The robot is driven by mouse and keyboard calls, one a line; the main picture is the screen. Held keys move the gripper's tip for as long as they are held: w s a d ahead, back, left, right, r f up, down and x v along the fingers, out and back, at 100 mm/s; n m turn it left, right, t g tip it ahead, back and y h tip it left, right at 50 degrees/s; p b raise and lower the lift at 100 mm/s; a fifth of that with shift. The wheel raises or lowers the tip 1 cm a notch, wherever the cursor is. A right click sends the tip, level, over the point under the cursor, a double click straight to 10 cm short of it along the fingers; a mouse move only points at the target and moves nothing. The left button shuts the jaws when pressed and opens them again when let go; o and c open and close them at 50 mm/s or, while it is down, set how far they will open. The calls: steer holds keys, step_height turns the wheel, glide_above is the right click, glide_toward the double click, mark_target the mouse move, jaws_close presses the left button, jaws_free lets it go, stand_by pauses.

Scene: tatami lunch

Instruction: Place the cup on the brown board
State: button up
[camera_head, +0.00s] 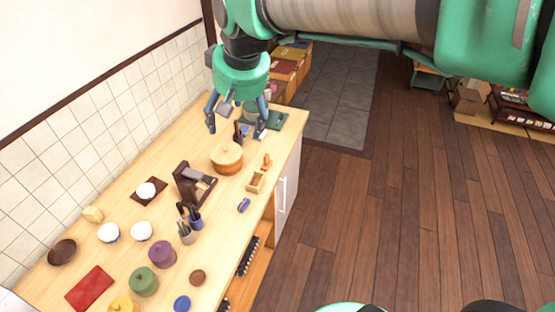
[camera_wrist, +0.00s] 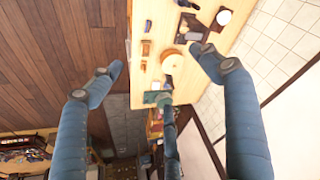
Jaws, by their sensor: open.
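A small dark brown square board (camera_head: 160,187) lies on the wooden counter near the tiled wall in the head view. A white round item (camera_head: 146,190) sits on it; it also shows in the wrist view (camera_wrist: 223,17). Two similar white round items, one on the left (camera_head: 108,232) and one on the right (camera_head: 141,231), stand nearer on the counter. I cannot tell which of these is the cup. My gripper (camera_head: 237,127) is open and empty above the far end of the counter, well away from the board. Its spread fingers show in the wrist view (camera_wrist: 158,72).
A round wooden pot (camera_head: 227,160) and a dark brown stand (camera_head: 187,183) lie between my gripper and the white items. Purple (camera_head: 162,254) and green (camera_head: 144,281) pots and a red mat (camera_head: 90,288) are nearer. The floor (camera_head: 360,220) right of the counter is clear.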

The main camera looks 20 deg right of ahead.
steer(key=s+d+f, duration=0.2)
steer(key=s+f, duration=0.1)
steer(key=s, duration=0.7)
steer(key=s+d+f+m+t, duration=0.1)
steer(key=s+d+f, duration=0.2)
steer(key=s, duration=0.7)
steer(key=shift+d+f+h, duration=0.15)
steer(key=shift+d+h, duration=0.1)
steer(key=shift+h, duration=0.05)
step_height(320, 180, down, 9)
steer(key=b, duration=0.8)
steer(key=shift+b, duration=0.4)
